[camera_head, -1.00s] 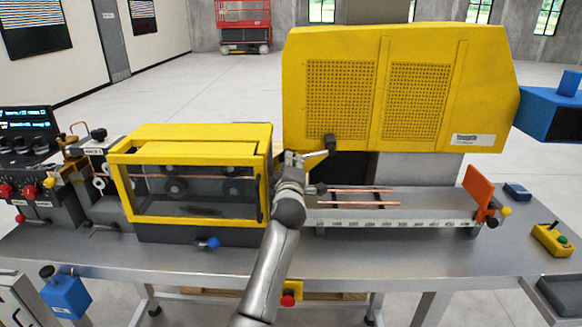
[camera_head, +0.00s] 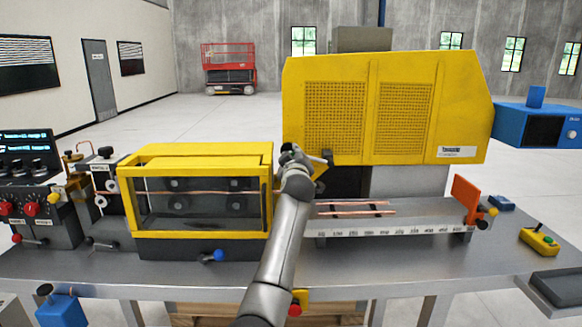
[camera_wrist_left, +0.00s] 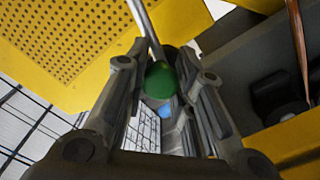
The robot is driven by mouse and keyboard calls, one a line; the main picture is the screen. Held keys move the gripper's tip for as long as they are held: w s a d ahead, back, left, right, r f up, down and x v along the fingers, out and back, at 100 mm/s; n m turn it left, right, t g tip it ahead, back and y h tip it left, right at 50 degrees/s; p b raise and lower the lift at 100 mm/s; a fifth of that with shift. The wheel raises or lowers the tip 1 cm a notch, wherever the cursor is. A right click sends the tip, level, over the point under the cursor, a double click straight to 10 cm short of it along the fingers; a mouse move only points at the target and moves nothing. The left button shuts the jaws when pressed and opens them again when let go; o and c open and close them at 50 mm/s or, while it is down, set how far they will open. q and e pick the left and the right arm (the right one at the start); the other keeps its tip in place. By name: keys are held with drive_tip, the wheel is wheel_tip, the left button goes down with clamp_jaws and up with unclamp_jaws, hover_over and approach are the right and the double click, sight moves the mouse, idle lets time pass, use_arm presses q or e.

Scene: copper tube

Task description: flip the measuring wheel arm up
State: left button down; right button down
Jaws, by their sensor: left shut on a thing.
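My left gripper (camera_head: 290,153) is between the yellow-framed glass enclosure and the tall yellow guarded machine. In the left wrist view its fingers (camera_wrist_left: 166,72) are shut around a green ball knob (camera_wrist_left: 160,80) at the end of a thin metal rod (camera_wrist_left: 146,25). This rod appears to be the measuring wheel arm. In the head view my gripper and forearm hide the knob and most of the arm, so its exact tilt cannot be told. The measuring wheel is not clearly seen. My right gripper is not in view.
The glass enclosure (camera_head: 195,152) is close left of my arm. The yellow guard (camera_head: 465,105) rises behind and right. Copper tubes (camera_head: 345,213) lie on the runout table at right. A blue-handled lever (camera_head: 217,256) and a red button (camera_head: 295,309) are at the front.

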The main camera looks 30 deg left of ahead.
use_arm(q)
drive_tip(key=shift+w+d+r+m, duration=0.1)
drive_tip(key=shift+d+r+m, duration=0.1)
drive_tip(key=shift+r+m, duration=0.5)
drive_tip(key=c, duration=1.2)
unclamp_jaws()
drive_tip(key=v, duration=1.2)
drive_tip(key=shift+d+f, duration=0.1)
